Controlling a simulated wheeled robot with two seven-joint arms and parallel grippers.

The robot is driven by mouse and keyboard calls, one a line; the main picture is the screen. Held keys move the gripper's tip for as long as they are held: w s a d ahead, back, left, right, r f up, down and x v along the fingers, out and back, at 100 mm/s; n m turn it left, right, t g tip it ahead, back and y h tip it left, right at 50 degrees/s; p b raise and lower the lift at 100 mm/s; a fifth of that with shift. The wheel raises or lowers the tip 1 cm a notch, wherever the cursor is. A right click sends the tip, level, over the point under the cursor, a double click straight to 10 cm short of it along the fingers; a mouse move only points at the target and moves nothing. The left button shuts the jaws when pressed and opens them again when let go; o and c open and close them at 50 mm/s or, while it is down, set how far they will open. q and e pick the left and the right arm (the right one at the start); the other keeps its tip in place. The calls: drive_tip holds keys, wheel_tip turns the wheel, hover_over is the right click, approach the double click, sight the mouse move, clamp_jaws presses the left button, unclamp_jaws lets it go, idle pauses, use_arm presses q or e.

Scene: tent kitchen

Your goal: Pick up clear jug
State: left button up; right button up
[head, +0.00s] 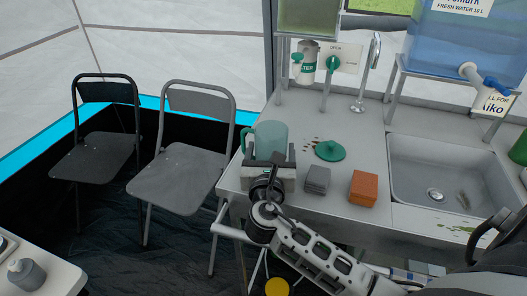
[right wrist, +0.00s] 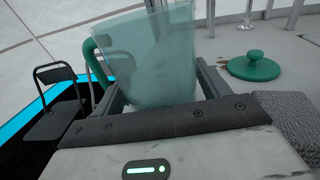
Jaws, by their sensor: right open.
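The clear jug (head: 271,136) is a see-through teal vessel with a green handle on its left side. It stands upright near the left end of the metal counter. My right gripper (head: 268,150) is open at the jug's near side. In the right wrist view the jug (right wrist: 150,55) shows between the two spread fingers of the gripper (right wrist: 160,82), one on each side. Whether the fingers touch its wall I cannot tell. The gripper body hides the jug's base. My left gripper is not in view.
A green lid (head: 329,151), a grey sponge (head: 317,180) and an orange block (head: 363,187) lie right of the jug. Farther right is a sink (head: 440,165). A tap (head: 366,75) stands behind. Two folding chairs (head: 185,165) are left of the counter.

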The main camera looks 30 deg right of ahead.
drive_tip(key=c, duration=0.8)
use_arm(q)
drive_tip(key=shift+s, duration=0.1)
use_arm(e)
drive_tip(key=shift+r, duration=0.1)
